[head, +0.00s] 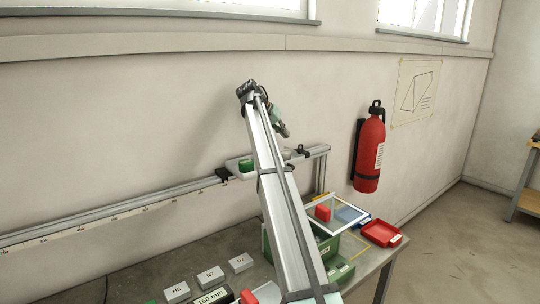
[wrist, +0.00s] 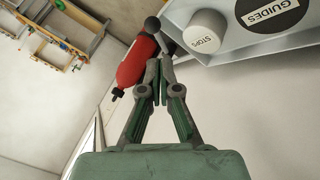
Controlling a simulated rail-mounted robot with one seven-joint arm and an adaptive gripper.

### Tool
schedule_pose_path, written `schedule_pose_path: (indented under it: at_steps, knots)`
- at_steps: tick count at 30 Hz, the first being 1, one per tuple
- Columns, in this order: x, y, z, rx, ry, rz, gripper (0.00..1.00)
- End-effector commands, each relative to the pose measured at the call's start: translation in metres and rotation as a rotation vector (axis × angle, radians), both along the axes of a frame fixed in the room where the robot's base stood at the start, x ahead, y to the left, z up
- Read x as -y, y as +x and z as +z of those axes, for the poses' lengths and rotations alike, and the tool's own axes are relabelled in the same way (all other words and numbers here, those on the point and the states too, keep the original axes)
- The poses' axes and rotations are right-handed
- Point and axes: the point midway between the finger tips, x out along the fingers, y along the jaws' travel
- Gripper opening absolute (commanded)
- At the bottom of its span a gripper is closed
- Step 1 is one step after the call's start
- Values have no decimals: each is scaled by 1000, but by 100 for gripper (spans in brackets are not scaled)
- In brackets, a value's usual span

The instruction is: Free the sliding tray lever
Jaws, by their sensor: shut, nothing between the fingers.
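My gripper (head: 284,130) is above the wall rail in the head view, up and right of the pale sliding tray (head: 233,168). In the wrist view my gripper (wrist: 160,64) is shut and empty, its fingertips close together. The tray wall (wrist: 232,56) is at the upper right there, just beside the fingertips. A dark round knob (wrist: 152,24) on a short stem shows just beyond the tips; it may be the lever. I cannot tell whether the fingertips touch it. In the head view the lever is too small to make out.
The rail (head: 120,209) runs along the wall with dark clamps on it. A red fire extinguisher (head: 369,150) hangs to the right. The bench below holds a green crate (head: 330,246), a red tray (head: 381,233) and several labelled blocks.

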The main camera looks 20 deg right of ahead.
Motion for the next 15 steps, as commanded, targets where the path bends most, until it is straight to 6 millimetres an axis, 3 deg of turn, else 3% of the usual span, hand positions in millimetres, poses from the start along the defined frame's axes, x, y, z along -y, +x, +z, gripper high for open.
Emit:
schedule_pose_path:
  at_steps: [15]
  knots:
    - [-5,3,3,6,26,-4,0]
